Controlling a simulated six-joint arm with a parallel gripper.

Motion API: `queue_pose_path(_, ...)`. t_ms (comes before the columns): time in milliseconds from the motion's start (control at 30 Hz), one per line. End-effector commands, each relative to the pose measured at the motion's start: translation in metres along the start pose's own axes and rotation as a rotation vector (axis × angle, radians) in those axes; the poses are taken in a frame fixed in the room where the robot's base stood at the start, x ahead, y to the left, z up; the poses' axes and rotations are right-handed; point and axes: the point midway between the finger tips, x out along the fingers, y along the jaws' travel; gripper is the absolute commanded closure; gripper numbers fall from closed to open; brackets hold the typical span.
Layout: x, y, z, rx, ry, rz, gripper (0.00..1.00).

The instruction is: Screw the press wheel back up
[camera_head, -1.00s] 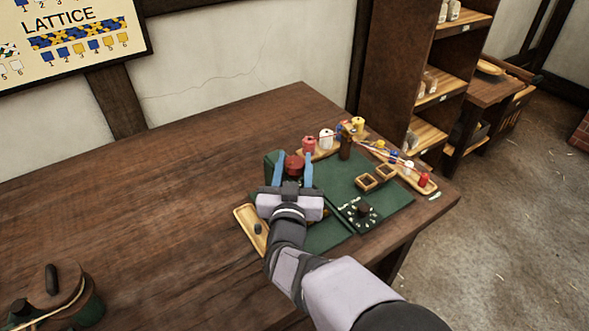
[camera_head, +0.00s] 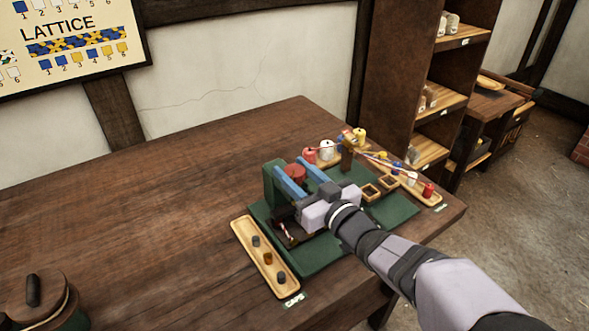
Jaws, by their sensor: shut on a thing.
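The red press wheel (camera_head: 294,171) sits on top of a green press frame (camera_head: 271,181) at the back left of a green mat. My gripper (camera_head: 291,163) reaches in from the right, its two blue fingers on either side of the wheel, shut on it. The wheel's lower part and much of the press are hidden behind the fingers and the gripper body. A strand with red and white (camera_head: 286,229) shows at the press, below the near finger.
A wooden tray (camera_head: 246,233) with several small caps lies left of the mat. Coloured spools (camera_head: 326,150) stand behind and right, with strands running to a brown post (camera_head: 347,155). Small square wooden frames (camera_head: 371,191) lie right of my gripper. The table's left side (camera_head: 130,215) is mostly clear.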

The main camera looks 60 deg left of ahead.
Motion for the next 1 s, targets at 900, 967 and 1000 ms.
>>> queue_pose_path(900,0.0005,0.0008,-0.0019,-0.002,0.003,-0.557,0.84)
queue_pose_path(967,0.0005,0.0006,-0.002,-0.002,0.005,-0.576,0.84)
queue_pose_path(1000,0.0005,0.0004,-0.002,-0.002,0.004,-0.588,0.84)
